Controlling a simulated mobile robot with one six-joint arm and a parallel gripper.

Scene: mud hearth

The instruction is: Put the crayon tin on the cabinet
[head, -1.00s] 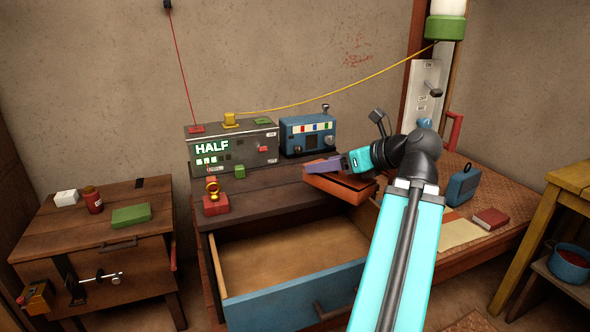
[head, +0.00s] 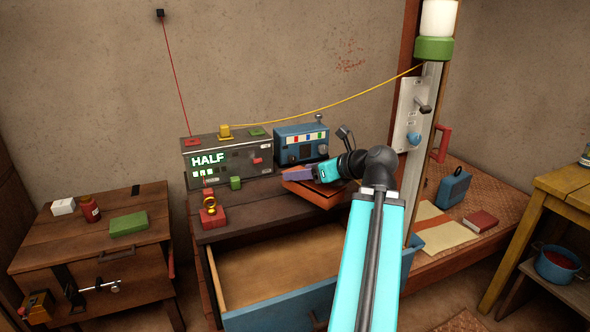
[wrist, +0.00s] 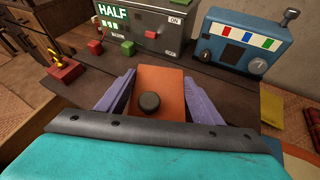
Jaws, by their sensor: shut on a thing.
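The crayon tin appears to be the orange box (head: 322,190) with a dark round knob, which also shows in the wrist view (wrist: 170,82). My gripper (head: 297,173) is shut on it, with one purple finger on each side in the wrist view (wrist: 158,88). The tin is at the right part of the dark wooden cabinet top (head: 262,199); I cannot tell whether it touches the surface. The tin's lower part is partly hidden by my gripper and arm.
The cabinet's blue-fronted drawer (head: 285,310) stands open. A grey HALF panel (head: 215,160), a blue box with coloured keys (head: 300,143) and a red block with a yellow ring (head: 212,216) stand on top. The middle of the top is clear. A lower wooden unit (head: 75,238) stands left.

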